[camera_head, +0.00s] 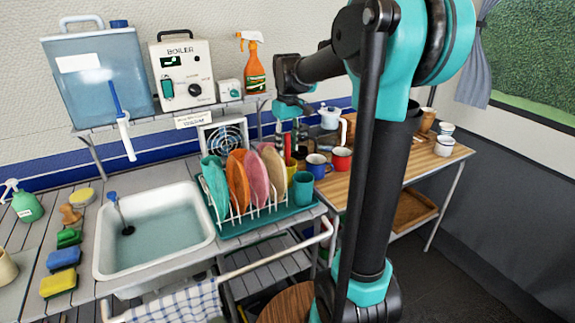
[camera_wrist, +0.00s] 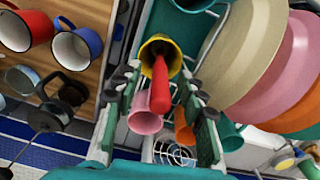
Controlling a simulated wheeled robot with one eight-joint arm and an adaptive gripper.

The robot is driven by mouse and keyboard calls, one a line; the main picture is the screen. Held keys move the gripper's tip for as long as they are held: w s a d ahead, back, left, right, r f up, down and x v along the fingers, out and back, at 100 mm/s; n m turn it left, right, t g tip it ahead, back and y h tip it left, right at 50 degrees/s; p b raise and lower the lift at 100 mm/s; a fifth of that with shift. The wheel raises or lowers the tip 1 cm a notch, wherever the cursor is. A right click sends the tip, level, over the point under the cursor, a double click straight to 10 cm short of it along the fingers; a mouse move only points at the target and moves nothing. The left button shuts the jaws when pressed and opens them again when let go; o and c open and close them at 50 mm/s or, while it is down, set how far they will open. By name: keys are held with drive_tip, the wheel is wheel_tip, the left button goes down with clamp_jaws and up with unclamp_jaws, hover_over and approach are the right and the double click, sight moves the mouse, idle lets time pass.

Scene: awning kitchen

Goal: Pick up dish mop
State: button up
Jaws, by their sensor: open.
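A red handle (camera_wrist: 160,88), which looks like that of the dish mop, stands up from a yellow cup (camera_wrist: 155,46) in the wrist view. Its lower end is inside the cup, and I cannot see a mop head. My gripper (camera_wrist: 163,98) is open, with one finger on each side of the handle in the picture and gaps between. In the head view my gripper (camera_head: 291,112) hangs pointing down over the right end of the dish rack, above the red handle (camera_head: 287,150).
Several colored plates (camera_head: 238,180) stand in the rack left of my gripper. A teal cup (camera_head: 303,188), a blue mug (camera_head: 318,165) and a red mug (camera_head: 342,158) are close by on the right. The sink (camera_head: 150,245) is at left. A pink cup (camera_wrist: 145,117) is near the handle.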

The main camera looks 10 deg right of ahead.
drive_tip(key=shift+f, duration=0.75)
drive_tip(key=shift+c, duration=0.3)
clamp_jaws()
drive_tip(key=shift+r, duration=0.15)
